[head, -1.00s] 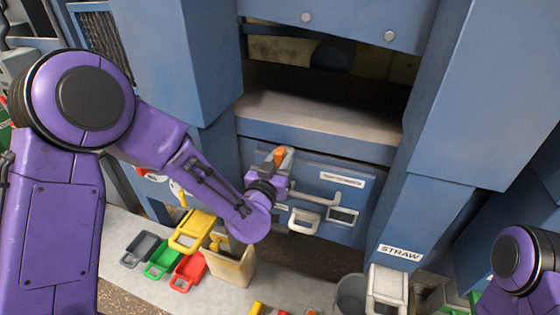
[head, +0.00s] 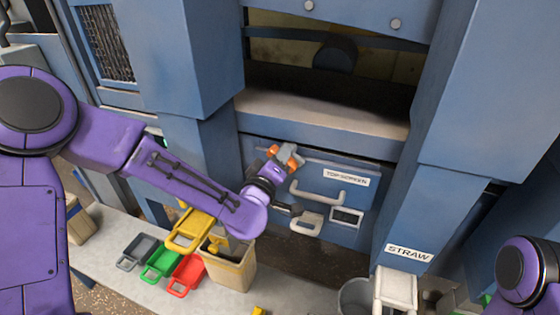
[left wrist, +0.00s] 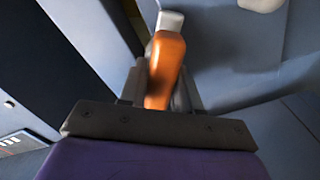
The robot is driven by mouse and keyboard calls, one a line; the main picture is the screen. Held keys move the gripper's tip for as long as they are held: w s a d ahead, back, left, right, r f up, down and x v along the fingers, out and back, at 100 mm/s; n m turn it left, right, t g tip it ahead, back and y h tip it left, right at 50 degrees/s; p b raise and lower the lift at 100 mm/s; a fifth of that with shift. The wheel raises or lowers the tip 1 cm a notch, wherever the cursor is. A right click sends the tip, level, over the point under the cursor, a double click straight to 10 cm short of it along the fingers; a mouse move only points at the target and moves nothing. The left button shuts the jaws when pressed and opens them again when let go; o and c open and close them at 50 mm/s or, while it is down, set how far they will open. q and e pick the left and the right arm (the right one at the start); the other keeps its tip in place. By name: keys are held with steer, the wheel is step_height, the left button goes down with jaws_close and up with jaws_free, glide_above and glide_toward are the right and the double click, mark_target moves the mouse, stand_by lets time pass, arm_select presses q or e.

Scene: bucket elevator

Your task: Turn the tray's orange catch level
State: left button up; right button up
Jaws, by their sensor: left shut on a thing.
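The orange catch (head: 291,158) is at the upper left of the blue tray front (head: 350,205) labelled TOP SCREEN. My left gripper (head: 286,154) is shut on the catch and partly hides it. In the left wrist view the catch (left wrist: 165,65) sits between the fingers (left wrist: 160,90), with a pale grey end beyond it. In the head view the catch appears slanted; its exact angle is hard to tell behind the fingers. My right gripper is out of view; only part of my right arm shows at the lower right.
A pale tray handle (head: 320,197) is just right of and below the catch. A second pale handle (head: 306,224) is lower down. Blue columns flank the tray.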

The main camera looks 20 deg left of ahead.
arm_select(q)
steer(key=n, duration=0.1)
steer(key=n+b, duration=0.1)
steer(key=n, duration=0.1)
steer(key=shift+f+n+b, duration=0.25)
steer(key=shift+n+b, duration=0.05)
steer(key=shift+n, duration=0.1)
steer(key=shift+n+b, duration=0.7)
steer(key=shift+n, duration=0.8)
steer(key=o, duration=0.9)
steer(key=shift+o, duration=0.3)
